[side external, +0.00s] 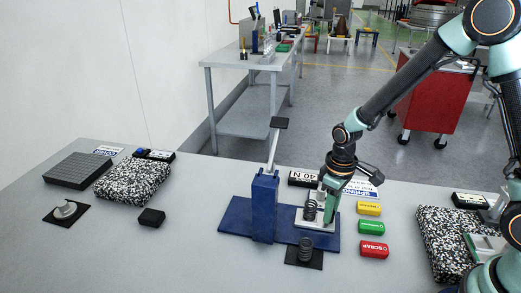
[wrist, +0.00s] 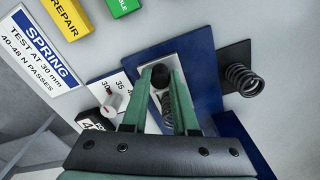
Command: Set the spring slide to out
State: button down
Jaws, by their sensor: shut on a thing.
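My gripper (side external: 328,208) is lowered over the pale plate of the spring tester on the blue base (side external: 234,216). In the wrist view its two green fingers (wrist: 164,74) are closed on a dark round knob (wrist: 163,80), which I take to be the spring slide's knob. A coil spring (side external: 310,210) stands on the plate beside the fingers; it shows partly between them in the wrist view (wrist: 168,106). A scale with 30 and 35 marks (wrist: 122,84) and a red-and-white pointer (wrist: 110,110) lie left of the fingers. The slide's track is mostly hidden.
A second spring (side external: 305,247) stands on a black pad in front of the base. A blue post with a lever (side external: 265,205) rises left of my gripper. Yellow (side external: 369,208), green (side external: 370,227) and red (side external: 374,249) blocks stand right. Speckled foam (side external: 132,181) lies left.

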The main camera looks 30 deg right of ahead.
jog(key=c, duration=0.7)
grip_release()
jog(key=shift+s+d, duration=0.15)
jog(key=shift+d, duration=0.05)
notch_tip(320, 180, up, 12)
jog(key=shift+s+d+r+m+t, duration=0.3)
jog(key=shift+s+r+m+t, duration=0.3)
jog(key=shift+s+r+t, duration=0.8)
jog(key=shift+s+d+r+m+t, duration=0.25)
jog(key=shift+s+r+m+t, duration=0.3)
jog(key=shift+s+r, duration=0.95)
jog(key=shift+s+d+r+m+t, duration=0.3)
jog(key=shift+s+r+m+t, duration=0.45)
jog(key=shift+r, duration=1.35)
